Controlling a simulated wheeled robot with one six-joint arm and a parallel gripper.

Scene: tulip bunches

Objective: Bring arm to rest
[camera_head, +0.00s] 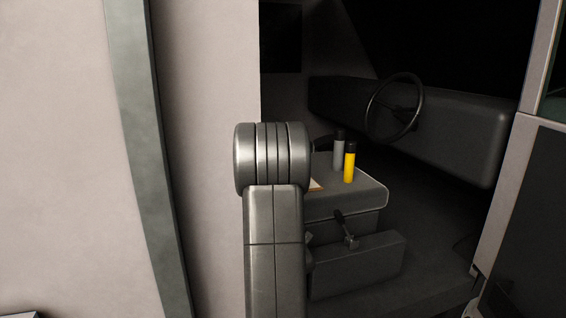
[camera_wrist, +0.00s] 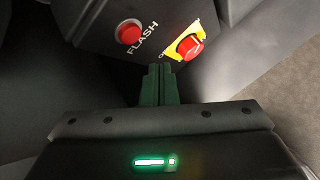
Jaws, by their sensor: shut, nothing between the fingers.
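My gripper (camera_wrist: 160,70) shows in the wrist view as two dark green fingers side by side. They are shut with nothing between them. The fingertips point towards a dark panel (camera_wrist: 112,52) with a red button marked FLASH and a red button on a yellow plate. I cannot tell whether the fingers touch the panel, or whether it is part of my own body. In the head view my grey arm (camera_head: 274,225) stands upright in the middle, with a ribbed round joint at its top. My gripper does not show in that view.
Behind my arm is a dark vehicle cab with a steering wheel (camera_head: 395,107). A yellow bottle (camera_head: 349,165) and a grey bottle (camera_head: 338,152) stand on a grey box (camera_head: 345,195). A pale wall (camera_head: 60,150) fills the left. A door frame (camera_head: 510,170) stands at right.

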